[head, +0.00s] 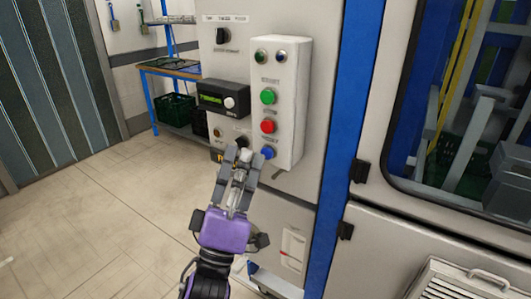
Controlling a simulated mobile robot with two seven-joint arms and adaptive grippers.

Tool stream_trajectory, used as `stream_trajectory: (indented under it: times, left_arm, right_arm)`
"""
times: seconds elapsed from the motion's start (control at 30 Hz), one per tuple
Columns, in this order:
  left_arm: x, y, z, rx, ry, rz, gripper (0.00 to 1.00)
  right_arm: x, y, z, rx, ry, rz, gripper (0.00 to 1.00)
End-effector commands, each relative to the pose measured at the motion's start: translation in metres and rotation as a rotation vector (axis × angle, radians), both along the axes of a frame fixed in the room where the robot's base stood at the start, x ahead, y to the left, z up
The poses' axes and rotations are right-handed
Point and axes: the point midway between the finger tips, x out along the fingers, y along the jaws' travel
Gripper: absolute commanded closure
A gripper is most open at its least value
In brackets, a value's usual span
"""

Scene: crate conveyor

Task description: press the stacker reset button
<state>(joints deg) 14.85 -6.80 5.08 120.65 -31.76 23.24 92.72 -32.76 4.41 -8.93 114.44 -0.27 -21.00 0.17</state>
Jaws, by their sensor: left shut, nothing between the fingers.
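A pale control box (290,110) is fixed to the machine's front panel. It carries a green button (267,96), a red button (268,126) and a blue button (268,152) in a column, with two small dark round fittings above. The labels are too small to read, so I cannot tell which one is the stacker reset. My left gripper (238,152) is shut and empty, pointing up and away just left of the blue button. I cannot tell whether it touches anything. Its fingers partly cover the lower panel. My right gripper is not in view.
A black display unit (223,98) with a green screen and a rotary switch (228,34) are on the panel left of the box. A blue post (352,100) and windowed door stand right. A workbench (172,68) with a dark green crate (176,109) stands behind. The floor at left is clear.

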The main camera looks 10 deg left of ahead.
Motion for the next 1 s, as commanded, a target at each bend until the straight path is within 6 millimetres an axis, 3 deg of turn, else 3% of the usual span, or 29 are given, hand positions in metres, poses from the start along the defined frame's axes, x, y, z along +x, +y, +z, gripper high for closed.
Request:
stream_trajectory:
  times: [0.47, 1.0]
  left_arm:
    - [-0.008, 0.003, 0.001, 0.000, -0.001, 0.000, 1.00]
    - [-0.051, 0.018, 0.001, 0.000, -0.001, 0.000, 1.00]
  right_arm:
    - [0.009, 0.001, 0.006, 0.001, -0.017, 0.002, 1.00]
    - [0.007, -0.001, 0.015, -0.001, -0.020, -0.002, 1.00]
